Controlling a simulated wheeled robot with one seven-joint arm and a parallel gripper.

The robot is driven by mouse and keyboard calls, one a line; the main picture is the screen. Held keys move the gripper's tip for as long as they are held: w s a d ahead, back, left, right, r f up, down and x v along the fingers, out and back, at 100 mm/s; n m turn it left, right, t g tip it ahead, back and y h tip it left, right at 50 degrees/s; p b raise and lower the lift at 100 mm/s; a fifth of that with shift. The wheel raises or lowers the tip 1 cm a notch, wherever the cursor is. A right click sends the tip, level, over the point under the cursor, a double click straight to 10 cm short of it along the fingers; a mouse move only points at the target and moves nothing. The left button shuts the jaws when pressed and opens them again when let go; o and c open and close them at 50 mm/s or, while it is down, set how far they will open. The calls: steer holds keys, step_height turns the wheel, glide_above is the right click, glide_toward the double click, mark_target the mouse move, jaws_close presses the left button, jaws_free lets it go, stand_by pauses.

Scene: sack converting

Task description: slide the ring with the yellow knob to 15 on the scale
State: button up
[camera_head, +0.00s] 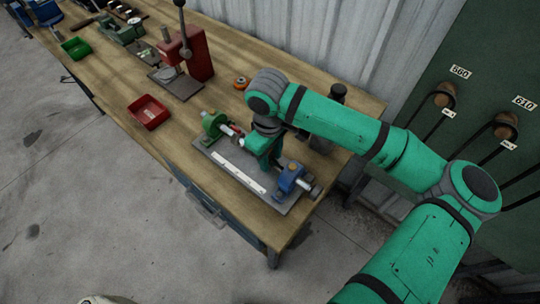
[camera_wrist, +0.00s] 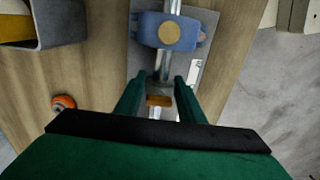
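A rod fixture on a grey plate (camera_head: 215,158) stands near the bench's right end. A white scale strip (camera_head: 238,172) lies along its front; its figures are too small to read. The rod runs between a green support (camera_head: 213,124) and a blue support (camera_head: 290,179). My gripper (camera_head: 266,160) is down at the rod between them and hides part of it. In the wrist view, a small yellow-brown piece (camera_wrist: 160,100), perhaps the ring's knob, is between my gripper's fingers (camera_wrist: 160,88). I cannot tell whether they touch it. The blue support (camera_wrist: 190,32) is just beyond, with a tan disc.
A red press (camera_head: 198,55), a red tray (camera_head: 148,112) and a green tray (camera_head: 75,48) stand farther left on the bench. An orange round item (camera_head: 240,83) lies behind the fixture.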

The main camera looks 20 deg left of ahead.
jaws_close()
steer(key=shift+w+a, duration=0.2)
steer(key=shift+a, duration=0.3)
steer(key=shift+w+a, duration=0.2)
steer(key=shift+a, duration=0.25)
steer(key=o, duration=0.9)
jaws_free()
steer(key=shift+s, duration=0.1)
steer(key=shift+r, duration=0.1)
step_height(320, 180, up, 11)
steer(key=shift+s, duration=0.2)
steer(key=shift+f, duration=0.2)
